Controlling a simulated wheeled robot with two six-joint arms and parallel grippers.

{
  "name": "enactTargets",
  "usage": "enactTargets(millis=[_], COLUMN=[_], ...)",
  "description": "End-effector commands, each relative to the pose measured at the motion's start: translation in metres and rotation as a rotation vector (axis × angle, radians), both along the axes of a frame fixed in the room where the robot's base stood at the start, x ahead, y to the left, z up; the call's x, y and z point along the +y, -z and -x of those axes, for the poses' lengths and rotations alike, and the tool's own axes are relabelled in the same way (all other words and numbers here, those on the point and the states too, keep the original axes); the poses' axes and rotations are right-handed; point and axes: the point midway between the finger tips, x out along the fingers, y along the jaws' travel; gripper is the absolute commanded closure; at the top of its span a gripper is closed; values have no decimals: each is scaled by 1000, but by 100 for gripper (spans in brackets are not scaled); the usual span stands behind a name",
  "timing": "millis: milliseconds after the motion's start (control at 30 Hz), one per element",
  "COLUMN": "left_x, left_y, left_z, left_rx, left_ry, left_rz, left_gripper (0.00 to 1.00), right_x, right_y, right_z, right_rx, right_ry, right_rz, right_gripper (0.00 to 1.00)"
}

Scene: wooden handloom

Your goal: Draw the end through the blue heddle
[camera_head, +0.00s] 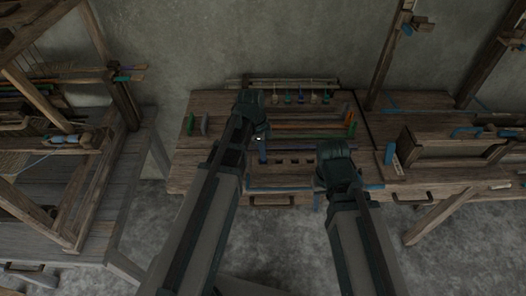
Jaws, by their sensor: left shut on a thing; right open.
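My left gripper (254,106) is over the wooden bench at centre, its jaws mostly hidden by its own body. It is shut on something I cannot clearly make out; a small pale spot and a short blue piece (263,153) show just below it. My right gripper (334,162) is open and empty over the bench's front part. I cannot pick out a blue heddle or a yarn end at this size.
The bench (181,177) carries several coloured rods (308,126) and a row of slots (294,161). Small coloured items (301,98) stand along its back. A wooden frame (452,152) is on the right bench. Posts rise behind it. A floor gap separates loom and bench.

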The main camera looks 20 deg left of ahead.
Motion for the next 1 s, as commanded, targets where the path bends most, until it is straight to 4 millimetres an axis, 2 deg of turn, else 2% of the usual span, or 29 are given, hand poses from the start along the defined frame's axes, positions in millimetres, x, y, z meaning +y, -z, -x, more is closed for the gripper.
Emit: enactTargets(millis=[233,567,600,767,1000], left_x=[0,0,0,0,0], left_y=[17,18,18,18,18], left_z=[0,0,0,0,0], left_rx=[0,0,0,0,0], left_ry=[0,0,0,0,0], left_rz=[0,0,0,0,0], left_gripper=[100,100,79,50,50], right_x=[0,0,0,0,0], right_y=[17,18,18,18,18], right_z=[0,0,0,0,0], right_rx=[0,0,0,0,0], right_ry=[0,0,0,0,0], right_rz=[0,0,0,0,0], right_gripper=[50,50,50,50,50])
